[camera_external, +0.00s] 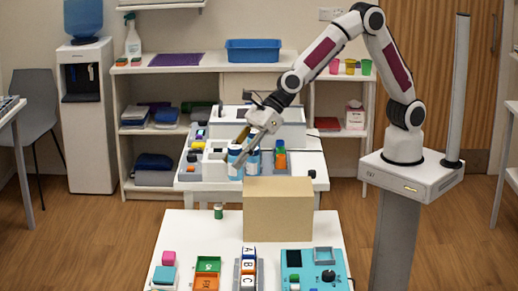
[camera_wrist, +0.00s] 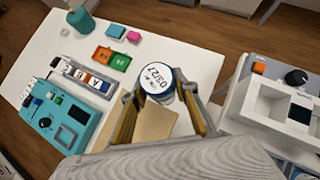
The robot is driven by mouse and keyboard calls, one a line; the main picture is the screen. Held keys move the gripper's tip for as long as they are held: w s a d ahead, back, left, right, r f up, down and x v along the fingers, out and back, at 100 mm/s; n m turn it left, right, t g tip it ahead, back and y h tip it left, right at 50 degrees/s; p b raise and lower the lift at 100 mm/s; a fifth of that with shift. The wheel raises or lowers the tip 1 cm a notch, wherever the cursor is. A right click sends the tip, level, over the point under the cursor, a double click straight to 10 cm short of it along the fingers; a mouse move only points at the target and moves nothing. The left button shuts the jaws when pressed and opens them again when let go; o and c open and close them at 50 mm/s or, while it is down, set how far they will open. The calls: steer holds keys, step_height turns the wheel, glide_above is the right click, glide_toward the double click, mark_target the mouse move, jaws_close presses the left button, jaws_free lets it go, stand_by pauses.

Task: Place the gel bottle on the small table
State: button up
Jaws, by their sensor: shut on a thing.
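My gripper (camera_external: 242,150) is shut on a bottle with a round white lid marked "03/27" (camera_wrist: 157,77), held between its two fingers in the wrist view. In the external view a blue-and-white bottle (camera_external: 235,163) shows at the fingertips, in front of the rear bench. I cannot read its label, so I cannot tell whether it is the gel bottle. The small white table (camera_external: 185,232) is in the foreground and also shows in the wrist view (camera_wrist: 190,63).
A cardboard box (camera_external: 278,208) stands at the table's back right. A small green jar (camera_external: 218,211) stands at the back. Letter blocks (camera_external: 248,268), orange and green trays (camera_external: 206,273) and a teal device (camera_external: 313,270) take up the front. The table's back left is mostly clear.

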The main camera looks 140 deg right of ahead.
steer(key=s+a, duration=0.1)
steer(key=a, duration=0.4)
steer(key=s+a+n+y, duration=0.1)
steer(key=s+a, duration=0.1)
steer(key=a, duration=0.3)
steer(key=s+a+n, duration=0.1)
steer(key=a, duration=0.4)
steer(key=shift+s+r+y, duration=0.25)
steer(key=shift+s+y, duration=0.05)
steer(key=shift+s, duration=0.1)
steer(key=shift+s+a, duration=0.4)
steer(key=shift+a, duration=0.4)
steer(key=shift+d, duration=0.3)
steer(key=shift+s+d+f, duration=0.1)
steer(key=shift+d+f, duration=0.05)
steer(key=shift+d, duration=0.75)
steer(key=shift+s+d+f, duration=0.1)
steer(key=shift+d, duration=0.75)
steer(key=shift+w+d+r, duration=0.1)
steer(key=shift+d, duration=0.6)
steer(key=shift+w+d+r, duration=0.1)
steer(key=shift+d, duration=0.6)
steer(key=shift+d, duration=0.2)
